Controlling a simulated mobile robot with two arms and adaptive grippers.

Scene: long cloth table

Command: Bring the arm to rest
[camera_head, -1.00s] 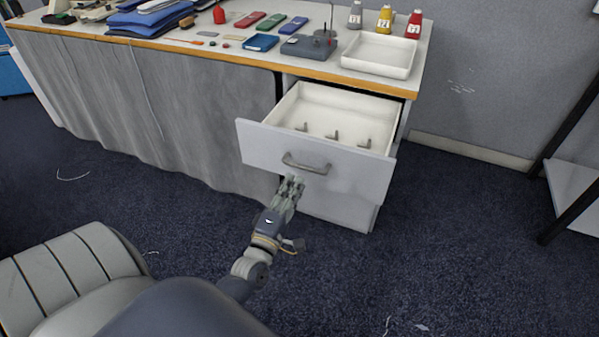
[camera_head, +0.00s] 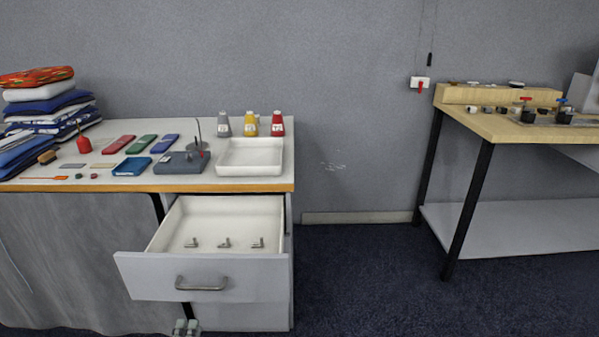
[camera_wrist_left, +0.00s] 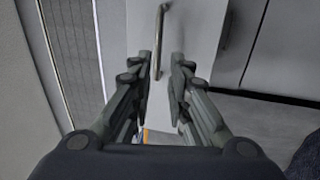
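My left gripper (camera_head: 186,327) shows only at its fingertips at the bottom edge of the head view, below the open drawer. In the left wrist view the same gripper (camera_wrist_left: 160,62) has its two fingers apart with an empty gap between them. The drawer (camera_head: 133,276) is pulled out, and its metal handle (camera_head: 202,284) is above the fingertips. In the left wrist view the handle (camera_wrist_left: 162,22) lies beyond the fingers, apart from them. My right gripper is in neither current view.
The drawer holds several small metal pieces (camera_head: 224,243). A wooden bench (camera_head: 490,128) stands at the right. Open carpet (camera_head: 365,275) lies between.

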